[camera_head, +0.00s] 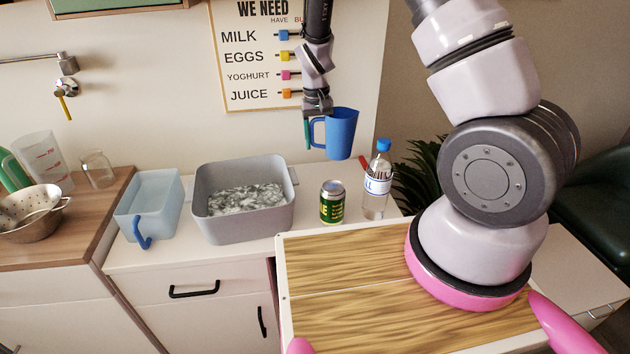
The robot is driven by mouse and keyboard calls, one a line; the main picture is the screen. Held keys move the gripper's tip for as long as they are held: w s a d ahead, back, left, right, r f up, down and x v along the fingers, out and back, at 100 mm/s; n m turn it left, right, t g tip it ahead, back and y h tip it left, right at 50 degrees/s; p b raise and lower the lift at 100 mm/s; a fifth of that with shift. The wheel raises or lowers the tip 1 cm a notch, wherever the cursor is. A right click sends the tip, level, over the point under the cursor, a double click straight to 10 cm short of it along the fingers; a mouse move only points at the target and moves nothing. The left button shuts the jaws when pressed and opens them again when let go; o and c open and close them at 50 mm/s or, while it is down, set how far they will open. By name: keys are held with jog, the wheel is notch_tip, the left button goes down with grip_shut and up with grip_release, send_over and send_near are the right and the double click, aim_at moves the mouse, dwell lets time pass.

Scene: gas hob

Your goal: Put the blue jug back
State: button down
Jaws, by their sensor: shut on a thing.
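The blue jug (341,133) is in the air in the upper middle of the camera_head view, upright, with its handle on its left side. My gripper (309,124) points down and is shut on the jug's handle. The jug hangs in front of the wall, above the back of the white counter (305,213). The exact grip of the fingertips is too small to make out.
Below the jug stand a green can (333,203) and a bottle with a blue cap (377,184). A grey tub (245,225) and a pale blue container (150,204) stand to the left. A colander (30,220), a measuring jug (45,160) and a glass (97,170) are at far left.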

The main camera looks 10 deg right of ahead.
jog(key=shift+a+f, duration=0.6)
jog(key=shift+a, duration=0.3)
jog(key=shift+f, duration=4.55)
jog(key=shift+f, duration=0.1)
jog(key=shift+c, duration=0.6)
grip_release()
jog(key=r, duration=1.2)
jog(key=shift+a+r, duration=0.15)
jog(key=shift+a, duration=0.2)
